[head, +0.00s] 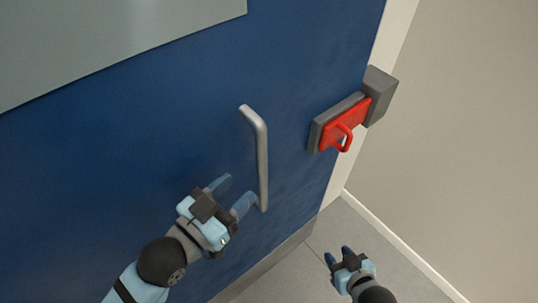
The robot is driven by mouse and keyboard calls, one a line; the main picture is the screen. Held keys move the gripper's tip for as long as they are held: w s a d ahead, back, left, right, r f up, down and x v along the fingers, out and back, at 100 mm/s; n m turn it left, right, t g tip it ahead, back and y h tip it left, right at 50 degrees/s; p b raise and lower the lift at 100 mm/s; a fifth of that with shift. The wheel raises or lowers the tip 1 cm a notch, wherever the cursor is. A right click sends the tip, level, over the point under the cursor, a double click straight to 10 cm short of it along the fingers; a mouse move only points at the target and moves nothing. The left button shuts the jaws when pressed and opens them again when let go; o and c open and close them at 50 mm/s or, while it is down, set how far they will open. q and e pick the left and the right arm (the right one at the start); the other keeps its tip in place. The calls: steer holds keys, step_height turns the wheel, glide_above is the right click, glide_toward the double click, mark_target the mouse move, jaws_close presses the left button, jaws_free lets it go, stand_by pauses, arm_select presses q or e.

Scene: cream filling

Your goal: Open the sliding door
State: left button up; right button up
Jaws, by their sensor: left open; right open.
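A blue sliding door (90,160) fills the left and middle of the head view. A silver bar handle (262,150) stands on it, upright in the picture. A red latch (345,125) with a loop sits on a dark grey plate at the door's right edge. My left gripper (232,192) is open beside the lower part of the handle, with its fingers close to it; whether they touch it I cannot tell. My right gripper (338,256) is open and empty, low and right, over the floor and apart from the door.
A grey block (379,96) is fixed on the frame beside the latch. A beige wall (470,140) with a pale skirting stands at the right. The grey floor (375,245) below is clear. A grey panel (100,40) covers the door's upper left.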

mark_target(258, 170)
arm_select(q)
steer(key=p+x, duration=0.1)
steer(key=x, duration=0.8)
steer(key=shift+w+d, duration=0.2)
steer(key=shift+d, duration=0.05)
jaws_close()
